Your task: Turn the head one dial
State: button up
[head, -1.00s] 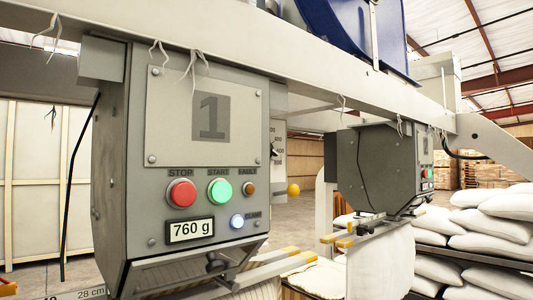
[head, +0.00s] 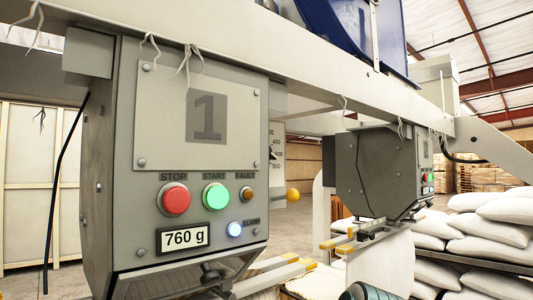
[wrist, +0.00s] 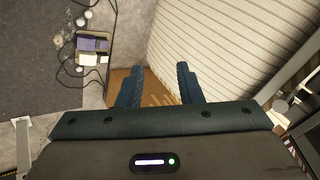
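Head one is the grey box (head: 205,140) marked "1" in the head view. A white scale plate with a dark pointer (head: 276,148) shows at its right edge. It is mostly hidden behind the box, and its setting cannot be read. A yellow ball knob (head: 293,195) sticks out just below the scale. Head one's display (head: 185,237) reads 760 g. My gripper (wrist: 159,72) is open in the wrist view, with nothing between its two dark fingers. The dial is not recognisable in the wrist view.
Head one's front has stop, start, fault and clamp controls. Yellow-tipped clamp arms (head: 285,268) jut out below it. A second grey head (head: 380,170) hangs to the right. Striped fabric (wrist: 235,45) fills the wrist view's upper right.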

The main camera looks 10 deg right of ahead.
jog(key=w+d+r+m+t+y, duration=0.2)
jog(key=w+d+r+m+t, duration=0.15)
jog(key=r, duration=0.95)
jog(key=w+d+r+m+t+y, duration=0.2)
jog(key=w+r+m+t, duration=0.15)
jog(key=r, duration=0.95)
jog(key=w+d+r+m+t+y, duration=0.2)
jog(key=r+m, duration=0.2)
jog(key=r, duration=0.8)
jog(key=p+x, duration=0.3)
jog(key=x, duration=1)
jog(key=shift+w+r, duration=0.15)
jog(key=shift+w, duration=0.25)
jog(key=shift+d, duration=0.1)
jog(key=shift+c, duration=0.3)
grip_shut()
